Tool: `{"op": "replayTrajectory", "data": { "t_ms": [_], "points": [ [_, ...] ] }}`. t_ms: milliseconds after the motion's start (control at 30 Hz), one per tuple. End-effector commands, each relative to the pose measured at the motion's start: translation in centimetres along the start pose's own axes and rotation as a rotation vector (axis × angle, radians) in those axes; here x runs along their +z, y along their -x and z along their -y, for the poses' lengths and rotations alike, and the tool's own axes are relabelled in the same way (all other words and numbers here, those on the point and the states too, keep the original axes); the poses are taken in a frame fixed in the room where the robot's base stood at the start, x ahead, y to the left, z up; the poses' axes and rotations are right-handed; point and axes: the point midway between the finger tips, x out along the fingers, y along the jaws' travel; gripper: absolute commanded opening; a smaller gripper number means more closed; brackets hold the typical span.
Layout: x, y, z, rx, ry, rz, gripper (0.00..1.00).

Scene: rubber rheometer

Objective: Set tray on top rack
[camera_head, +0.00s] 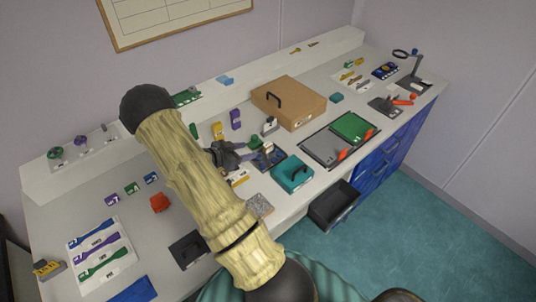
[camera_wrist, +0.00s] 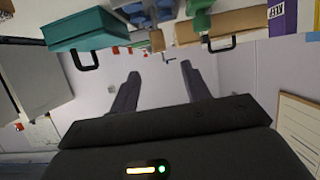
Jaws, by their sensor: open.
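My gripper (camera_head: 232,154) is open and empty over the middle of the bench, partly hidden by my arm. Its two fingers stand apart in the wrist view (camera_wrist: 158,84), with nothing between them. A flat dark-edged tray (camera_head: 326,151) with a grey half and a green half lies at the right front of the bench, well right of my gripper. An open black bin-like tray (camera_head: 333,208) juts out at the bench's front edge. I cannot tell which one the task means. No rack is clearly recognisable; a raised white ledge (camera_head: 330,49) runs along the back.
A teal box (camera_head: 292,176) with a black handle and a small device with a green knob (camera_head: 267,155) stand just right of my gripper. A brown case (camera_head: 290,101) is behind them. Coloured strips on a sheet (camera_head: 100,250) lie at left. The bench's left middle has some bare room.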

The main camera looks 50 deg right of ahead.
Motion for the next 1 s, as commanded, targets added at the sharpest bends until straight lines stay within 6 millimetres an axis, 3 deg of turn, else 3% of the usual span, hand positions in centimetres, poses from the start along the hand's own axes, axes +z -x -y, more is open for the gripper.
{"op": "replayTrajectory", "data": {
  "t_ms": [333,767,1000],
  "points": [
    [-0.2,-5.8,-0.1,0.003,-0.001,0.001,0.47],
    [-0.1,-6.6,-0.1,0.002,-0.001,0.000,0.47],
    [-0.6,-9.1,0.0,0.003,0.000,0.001,0.47]
  ]
}}
